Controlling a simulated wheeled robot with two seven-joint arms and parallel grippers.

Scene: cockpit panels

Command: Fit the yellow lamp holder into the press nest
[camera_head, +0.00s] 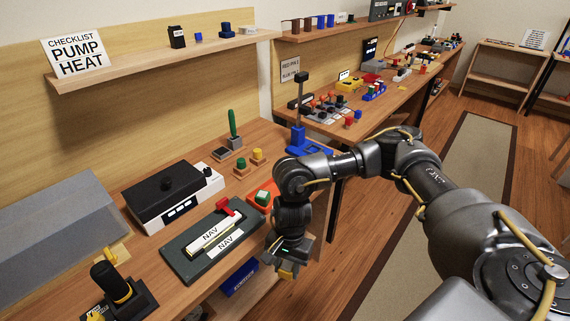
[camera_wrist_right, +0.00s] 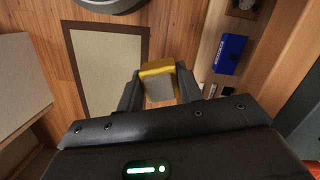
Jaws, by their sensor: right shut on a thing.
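My right gripper (camera_head: 287,264) is shut on the yellow lamp holder (camera_head: 286,273), just off the front edge of the bench. In the right wrist view the lamp holder (camera_wrist_right: 158,68) sits between the two fingers, with a yellow top edge and a grey face. The floor is beneath it. A blue press-like device (camera_head: 310,148) with a tall upright lever stands at the bench's far end, behind my right arm. My arm partly covers it, and I cannot make out a nest in it. My left gripper is not in view.
A dark plate with NAV labels (camera_head: 187,262) lies on the bench left of my gripper, beside a black-and-white box (camera_head: 165,192). A red block with a green top (camera_head: 263,197) is near the wrist. A blue bin (camera_head: 240,278) sits below the bench top. Another bench stands beyond.

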